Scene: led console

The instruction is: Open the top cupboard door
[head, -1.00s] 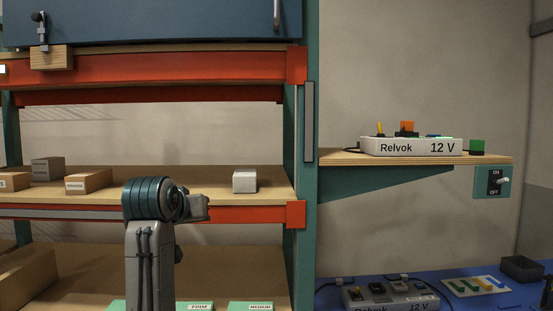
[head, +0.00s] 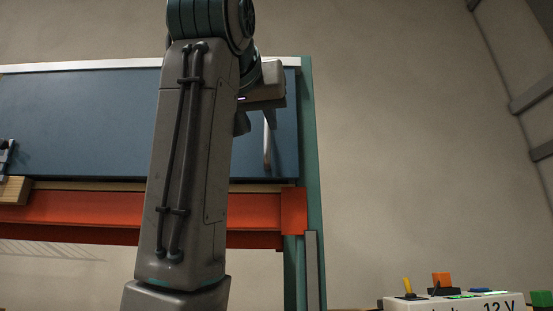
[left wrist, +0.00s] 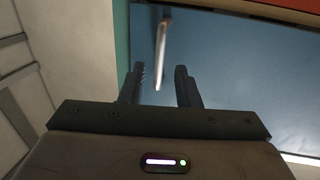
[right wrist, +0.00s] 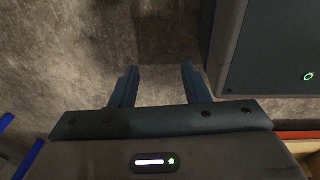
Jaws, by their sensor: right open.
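The top cupboard door (head: 80,120) is a wide blue panel, shut, at the upper left of the head view. Its vertical metal handle (head: 268,140) is near the door's right end, its upper part hidden by my left arm. My left gripper (left wrist: 162,80) is open in front of the door in the left wrist view. The handle (left wrist: 161,50) lies in line with the gap between the fingers, apparently touching neither; depth is hard to judge. In the head view the left fingers (head: 243,122) are mostly hidden. My right gripper (right wrist: 158,80) is open and empty above the floor.
A wooden block (head: 12,190) with a metal latch (head: 5,155) sits at the door's lower left. A red beam (head: 100,210) runs below the door, with a teal post (head: 308,150) at its right. The Relvok unit (head: 460,302) is at lower right.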

